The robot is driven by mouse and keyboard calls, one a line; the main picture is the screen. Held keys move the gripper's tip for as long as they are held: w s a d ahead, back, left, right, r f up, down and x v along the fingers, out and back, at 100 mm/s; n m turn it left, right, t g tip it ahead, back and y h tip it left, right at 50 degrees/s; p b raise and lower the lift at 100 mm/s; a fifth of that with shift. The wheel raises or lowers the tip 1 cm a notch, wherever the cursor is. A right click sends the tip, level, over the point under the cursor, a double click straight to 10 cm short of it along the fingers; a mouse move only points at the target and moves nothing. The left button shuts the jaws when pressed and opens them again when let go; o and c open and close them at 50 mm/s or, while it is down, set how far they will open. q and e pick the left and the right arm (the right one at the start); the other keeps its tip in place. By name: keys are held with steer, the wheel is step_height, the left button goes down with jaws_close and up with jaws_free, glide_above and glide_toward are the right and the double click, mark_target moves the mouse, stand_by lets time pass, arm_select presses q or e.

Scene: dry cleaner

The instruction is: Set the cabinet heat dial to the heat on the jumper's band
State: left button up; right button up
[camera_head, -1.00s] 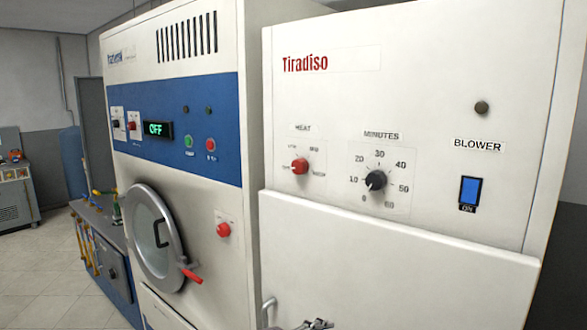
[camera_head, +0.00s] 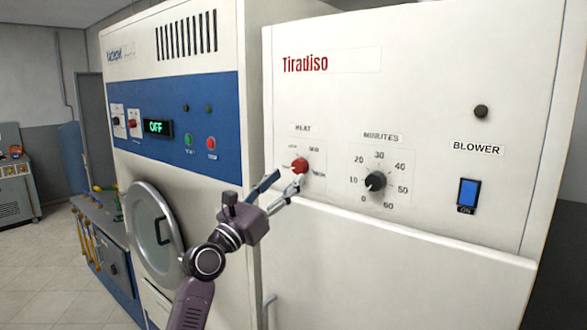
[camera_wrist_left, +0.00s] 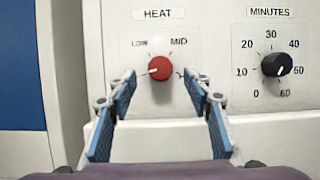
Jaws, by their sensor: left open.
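The red heat dial (camera_head: 300,166) is on the white cabinet front under a HEAT label. In the left wrist view the dial (camera_wrist_left: 160,68) has a pale mark that appears to point left, below LOW; MID is at its upper right. My left gripper (camera_head: 280,185) is open and empty, just in front of and below the dial in the head view. In the wrist view its blue-padded fingers (camera_wrist_left: 159,80) frame the dial left and right; I cannot tell contact, but the jaws are not closed on it. The jumper and its band are not in view. My right gripper is not in view.
The black minutes dial (camera_head: 375,181) is right of the heat dial, with the blue blower switch (camera_head: 469,192) farther right. A ledge of the white lower panel (camera_head: 400,240) juts out under the dials. A blue and white machine (camera_head: 190,120) with a round door stands left.

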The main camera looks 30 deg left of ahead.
mark_target(296, 169)
arm_select(q)
steer(key=p+x, duration=0.1)
steer(key=x, duration=0.3)
steer(key=shift+c, duration=0.2)
